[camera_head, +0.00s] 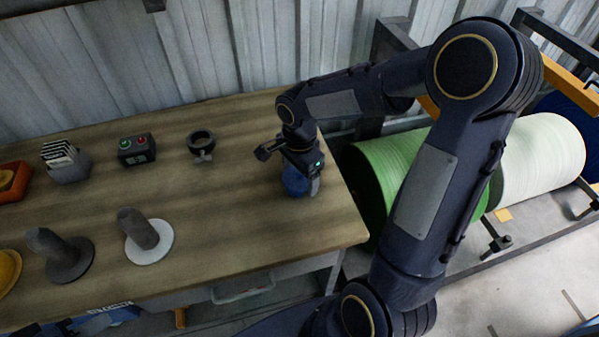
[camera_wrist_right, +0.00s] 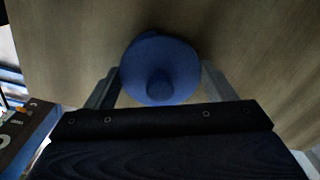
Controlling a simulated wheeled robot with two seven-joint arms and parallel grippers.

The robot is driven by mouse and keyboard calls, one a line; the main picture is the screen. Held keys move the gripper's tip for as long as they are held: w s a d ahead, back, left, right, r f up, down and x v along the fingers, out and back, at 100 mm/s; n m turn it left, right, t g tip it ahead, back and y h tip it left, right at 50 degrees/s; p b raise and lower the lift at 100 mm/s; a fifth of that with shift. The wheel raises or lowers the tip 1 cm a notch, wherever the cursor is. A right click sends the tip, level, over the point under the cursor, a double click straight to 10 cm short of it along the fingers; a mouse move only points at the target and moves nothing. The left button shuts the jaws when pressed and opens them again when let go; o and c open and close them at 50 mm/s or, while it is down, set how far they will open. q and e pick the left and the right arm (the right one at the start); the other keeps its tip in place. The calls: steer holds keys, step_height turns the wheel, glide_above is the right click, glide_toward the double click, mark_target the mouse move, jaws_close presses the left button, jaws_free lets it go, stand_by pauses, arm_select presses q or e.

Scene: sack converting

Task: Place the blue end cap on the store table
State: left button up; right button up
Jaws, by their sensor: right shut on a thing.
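The blue end cap (camera_head: 294,181) is at the right end of the wooden store table (camera_head: 225,228), partly hidden behind my right gripper (camera_head: 303,188). In the right wrist view the end cap (camera_wrist_right: 160,70) is a blue disc with a round knob, between the two fingers of my right gripper (camera_wrist_right: 160,88). The right gripper is shut on it and points down at the table top. The cap is at or just above the wood; I cannot tell if it touches.
On the table stand a white-based cap (camera_head: 149,243), a dark cap (camera_head: 68,260), a black ring clamp (camera_head: 201,145), a button box (camera_head: 136,150) and a card holder (camera_head: 67,162). Green (camera_head: 385,165) and white rolls (camera_head: 540,160) lie right of the table. The table's front middle is clear.

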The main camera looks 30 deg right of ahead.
steer(key=shift+f, duration=0.2)
steer(key=o, duration=1)
steer(key=shift+r, duration=0.1)
steer(key=shift+r, duration=0.45)
step_height(320, 180, up, 11)
steer(key=p, duration=0.2)
steer(key=s+a+n+t+y, duration=0.1)
steer(key=s+n+t, duration=0.1)
steer(key=s+n, duration=0.3)
steer(key=s+a+n+t+y, duration=0.1)
steer(key=s+a+n, duration=0.1)
steer(key=s+n, duration=0.2)
steer(key=s+a+n+t+y, duration=0.1)
steer(key=s+n+t, duration=0.1)
steer(key=s+n, duration=0.3)
steer(key=shift+s+a+f+n+t+y, duration=0.1)
steer(key=shift+s+n+t+y, duration=0.1)
steer(key=shift+s, duration=0.5)
steer(key=shift+s+a+n+t+y, duration=0.1)
steer(key=shift+s+y, duration=0.1)
steer(key=shift+s, duration=0.5)
